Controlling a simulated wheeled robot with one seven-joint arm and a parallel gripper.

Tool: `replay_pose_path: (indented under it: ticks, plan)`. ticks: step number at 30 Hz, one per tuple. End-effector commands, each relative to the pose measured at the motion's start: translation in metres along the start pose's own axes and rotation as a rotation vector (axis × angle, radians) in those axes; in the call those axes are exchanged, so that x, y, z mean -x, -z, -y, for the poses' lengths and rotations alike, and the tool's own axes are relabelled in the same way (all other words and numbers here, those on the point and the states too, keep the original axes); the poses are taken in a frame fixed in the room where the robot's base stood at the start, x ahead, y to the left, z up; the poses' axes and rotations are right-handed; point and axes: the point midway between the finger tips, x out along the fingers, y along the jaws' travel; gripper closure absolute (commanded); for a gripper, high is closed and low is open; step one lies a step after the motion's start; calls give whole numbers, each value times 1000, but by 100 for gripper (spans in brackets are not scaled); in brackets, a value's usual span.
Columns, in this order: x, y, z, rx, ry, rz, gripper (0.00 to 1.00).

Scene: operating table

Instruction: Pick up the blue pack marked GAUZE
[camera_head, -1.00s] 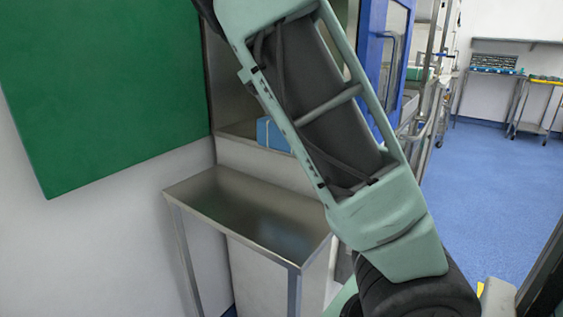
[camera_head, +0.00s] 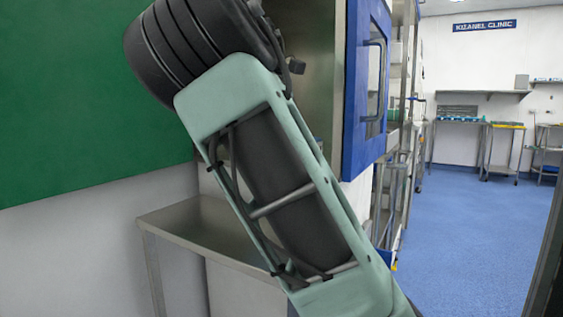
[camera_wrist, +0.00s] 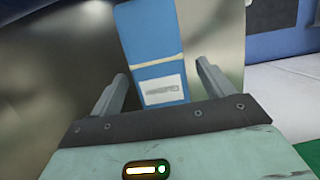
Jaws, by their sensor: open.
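In the wrist view the blue pack (camera_wrist: 155,60) stands straight ahead, with a pale band around it and a small white label near its lower end. The print on the label is too blurred to read surely. My gripper (camera_wrist: 162,72) is open, with one finger on each side of the lower part of the pack in the picture. I see a gap on both sides, and I cannot tell how deep the pack lies between the fingers. In the head view my arm covers the cabinet inside, and neither the pack nor my gripper shows.
Metal cabinet walls (camera_wrist: 225,30) enclose the pack. In the head view a blue cabinet door (camera_head: 362,100) stands open to the right. A steel side table (camera_head: 205,232) is below, and a green panel (camera_head: 70,100) is at left. The blue floor (camera_head: 465,235) at right is clear.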

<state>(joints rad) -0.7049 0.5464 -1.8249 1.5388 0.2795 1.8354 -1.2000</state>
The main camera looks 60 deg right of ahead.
Motion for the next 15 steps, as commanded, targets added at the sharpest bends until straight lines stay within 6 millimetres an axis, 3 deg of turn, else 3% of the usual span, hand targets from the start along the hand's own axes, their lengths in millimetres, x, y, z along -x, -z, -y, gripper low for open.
replay_pose_path:
  ticks: [1,6,14,15]
  plan:
    - [-13,1,1,-2,-1,2,20]
    - [-28,0,0,0,-1,0,20]
    - [-29,0,0,2,-1,0,20]
    - [-29,0,0,2,-1,0,28]
